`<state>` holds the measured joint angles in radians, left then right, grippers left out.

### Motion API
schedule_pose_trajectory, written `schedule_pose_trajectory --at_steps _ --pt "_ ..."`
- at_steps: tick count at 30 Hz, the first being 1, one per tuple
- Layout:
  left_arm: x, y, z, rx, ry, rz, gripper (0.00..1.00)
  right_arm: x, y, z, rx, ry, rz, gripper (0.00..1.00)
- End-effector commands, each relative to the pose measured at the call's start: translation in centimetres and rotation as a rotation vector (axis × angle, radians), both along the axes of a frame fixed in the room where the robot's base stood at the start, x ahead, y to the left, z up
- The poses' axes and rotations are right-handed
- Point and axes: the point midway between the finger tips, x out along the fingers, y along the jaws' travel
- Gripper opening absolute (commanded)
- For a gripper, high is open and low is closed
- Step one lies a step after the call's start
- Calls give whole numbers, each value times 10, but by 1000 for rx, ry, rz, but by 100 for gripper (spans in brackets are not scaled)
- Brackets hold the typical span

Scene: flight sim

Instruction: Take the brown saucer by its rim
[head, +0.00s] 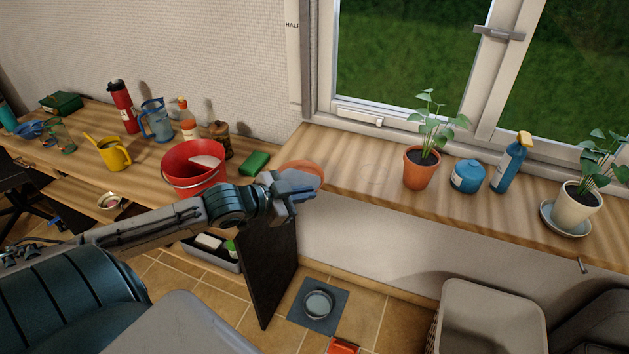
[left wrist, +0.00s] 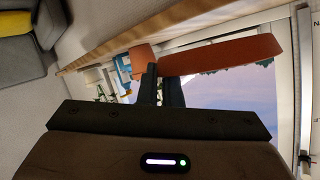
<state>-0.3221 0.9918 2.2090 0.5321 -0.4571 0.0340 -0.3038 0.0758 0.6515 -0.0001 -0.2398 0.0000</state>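The brown saucer (head: 305,168) is orange-brown and shows at the left end of the window sill, partly hidden by my left gripper (head: 292,190). In the left wrist view the saucer (left wrist: 225,55) appears nearly edge-on, in front of the window. My left gripper's fingers (left wrist: 160,85) are close together at one end of the saucer, with its rim between them. Whether the saucer rests on the sill or hangs just above it, I cannot tell. My right gripper is in neither view.
The sill (head: 335,160) carries a potted plant (head: 420,168), a blue jar (head: 467,177), a spray bottle (head: 510,163) and a pale pot (head: 578,208). A red bucket (head: 185,180) and green block (head: 254,163) stand left of the saucer. Bare sill lies right of it.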

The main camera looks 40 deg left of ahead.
Motion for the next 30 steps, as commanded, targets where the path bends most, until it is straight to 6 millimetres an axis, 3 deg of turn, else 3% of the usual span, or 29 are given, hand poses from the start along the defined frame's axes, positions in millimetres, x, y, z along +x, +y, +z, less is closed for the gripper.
schedule_pose_trajectory --at_steps 1,7,13,21,30 --pt "-10 1 6 6 7 2 0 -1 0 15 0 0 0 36" --pt "-40 0 11 -1 6 4 0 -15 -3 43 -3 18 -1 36" --pt "-62 0 11 -2 3 4 0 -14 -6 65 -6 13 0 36" --pt "-75 0 11 -3 16 1 0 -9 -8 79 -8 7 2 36" --pt "-76 -1 15 -12 67 2 0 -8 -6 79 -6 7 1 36"
